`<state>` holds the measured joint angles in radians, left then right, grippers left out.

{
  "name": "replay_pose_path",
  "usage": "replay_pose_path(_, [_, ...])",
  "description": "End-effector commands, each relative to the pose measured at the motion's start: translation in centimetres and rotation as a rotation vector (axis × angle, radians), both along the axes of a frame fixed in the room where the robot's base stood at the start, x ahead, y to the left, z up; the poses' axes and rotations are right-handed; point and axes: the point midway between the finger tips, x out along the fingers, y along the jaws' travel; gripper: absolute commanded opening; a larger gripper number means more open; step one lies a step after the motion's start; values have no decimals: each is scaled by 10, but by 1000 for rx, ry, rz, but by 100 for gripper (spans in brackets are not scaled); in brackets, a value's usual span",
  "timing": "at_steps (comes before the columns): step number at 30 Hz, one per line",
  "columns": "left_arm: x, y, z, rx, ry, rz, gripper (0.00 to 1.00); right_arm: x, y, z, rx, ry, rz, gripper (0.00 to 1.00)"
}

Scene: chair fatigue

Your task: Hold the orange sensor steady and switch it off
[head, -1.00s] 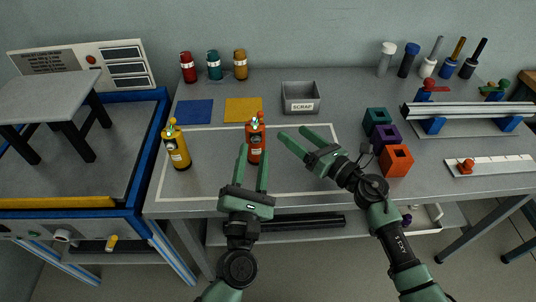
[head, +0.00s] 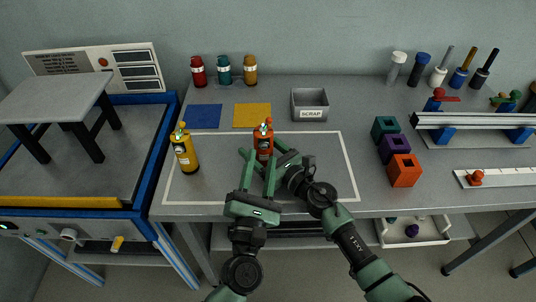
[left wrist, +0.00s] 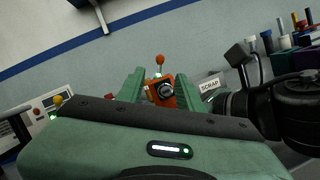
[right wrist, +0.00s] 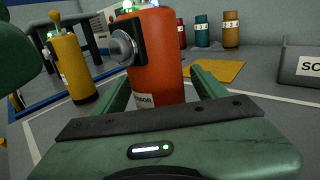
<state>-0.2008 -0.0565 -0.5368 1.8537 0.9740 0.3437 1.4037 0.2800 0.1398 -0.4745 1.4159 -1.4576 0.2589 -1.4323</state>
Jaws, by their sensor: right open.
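The orange sensor (head: 264,143) stands upright on the table inside the white outline. The left wrist view shows its grey dial (left wrist: 166,91) and a small orange ball on a stalk on top. In the right wrist view the sensor (right wrist: 157,65) fills the middle, with the dial on its left side and a green glow at its top. My right gripper (head: 260,149) is open, its fingers on either side of the sensor; I cannot tell if they touch it. My left gripper (head: 259,164) is open in front of the sensor, its fingers pointing at the dial side.
A similar yellow sensor (head: 185,152) stands to the left. Blue (head: 204,116) and yellow (head: 252,115) mats and a grey scrap bin (head: 310,105) lie behind. Coloured cubes (head: 404,170) stand to the right. The outlined area's right part is free.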

Motion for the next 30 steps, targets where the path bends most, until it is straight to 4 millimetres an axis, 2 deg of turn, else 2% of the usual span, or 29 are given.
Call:
replay_pose_path(3, [0, 0, 0, 0, 0, 0, 36, 6, 6, 0, 1, 1, 1, 72])
replay_pose_path(12, [0, 0, 0, 0, 0, 0, 36, 8, 7, 0, 1, 1, 1, 72])
replay_pose_path(14, [0, 0, 0, 0, 0, 0, 36, 8, 7, 0, 1, 1, 1, 58])
replay_pose_path(20, [0, 0, 0, 0, 0, 0, 36, 8, 7, 0, 1, 1, 1, 3])
replay_pose_path(23, [0, 0, 1, 9, -3, -1, 11, 8, 7, 0, 1, 1, 1, 1])
replay_pose_path(24, [0, -1, 2, 26, -9, -1, 0, 8, 7, 0, 1, 1, 1, 0])
replay_pose_path(26, [0, -4, 5, 77, -25, -2, 0, 8, 7, 0, 1, 1, 1, 0])
replay_pose_path(30, [-1, -16, 21, 334, -112, -2, 0, 8, 7, 0, 1, 1, 1, 0])
